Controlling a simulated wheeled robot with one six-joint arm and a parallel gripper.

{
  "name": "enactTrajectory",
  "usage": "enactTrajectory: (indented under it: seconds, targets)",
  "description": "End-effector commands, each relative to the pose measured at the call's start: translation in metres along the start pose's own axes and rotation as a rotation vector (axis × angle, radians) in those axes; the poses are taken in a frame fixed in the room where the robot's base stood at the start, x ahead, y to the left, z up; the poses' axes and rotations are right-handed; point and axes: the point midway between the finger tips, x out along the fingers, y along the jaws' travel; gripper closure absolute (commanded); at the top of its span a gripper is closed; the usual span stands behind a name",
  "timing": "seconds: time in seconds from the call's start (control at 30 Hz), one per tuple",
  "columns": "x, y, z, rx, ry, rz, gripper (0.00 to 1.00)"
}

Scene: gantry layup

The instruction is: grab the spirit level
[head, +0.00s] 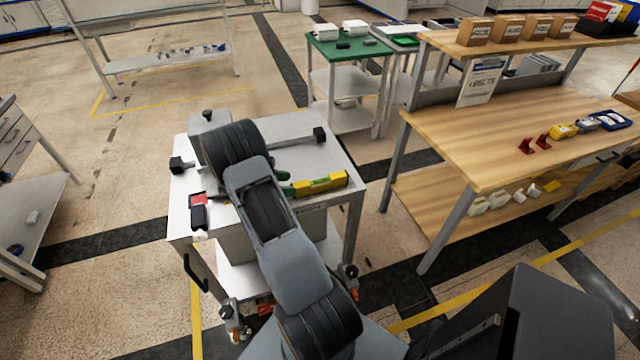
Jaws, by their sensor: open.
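The yellow spirit level (320,185) lies on the white-topped table (325,155), near its right front edge. Its left end is close to a green item (286,188), partly covered by my arm; I cannot tell whether they touch. My arm reaches over the middle of the table, to the left of the level. My gripper is hidden behind the arm, so its distance from the level cannot be seen.
A red and black item (198,212) lies at the table's left front. Black blocks stand at its left edge (178,165) and back right (320,134). A wooden workbench (470,150) stands to the right, a green-topped table (350,60) behind.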

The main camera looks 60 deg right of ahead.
Motion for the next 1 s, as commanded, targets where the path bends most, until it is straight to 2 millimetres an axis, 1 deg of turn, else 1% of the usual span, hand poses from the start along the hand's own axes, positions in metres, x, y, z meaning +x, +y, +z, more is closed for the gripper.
enactTrajectory:
  seconds: [0.07, 0.23, 0.4, 0.53, 0.73, 0.77, 1.0]
  targets:
    - [0.006, -0.001, 0.002, 0.000, -0.001, -0.002, 0.37]
    - [0.028, -0.006, 0.007, -0.001, 0.000, -0.005, 0.37]
    - [0.047, -0.005, 0.005, 0.000, 0.000, -0.003, 0.37]
    - [0.051, -0.005, 0.005, 0.000, 0.001, 0.000, 0.37]
    - [0.052, -0.005, 0.004, 0.001, 0.001, 0.000, 0.37]
    - [0.052, -0.005, 0.004, 0.001, 0.001, 0.000, 0.39]
    - [0.051, -0.005, 0.005, 0.001, 0.001, 0.000, 0.62]
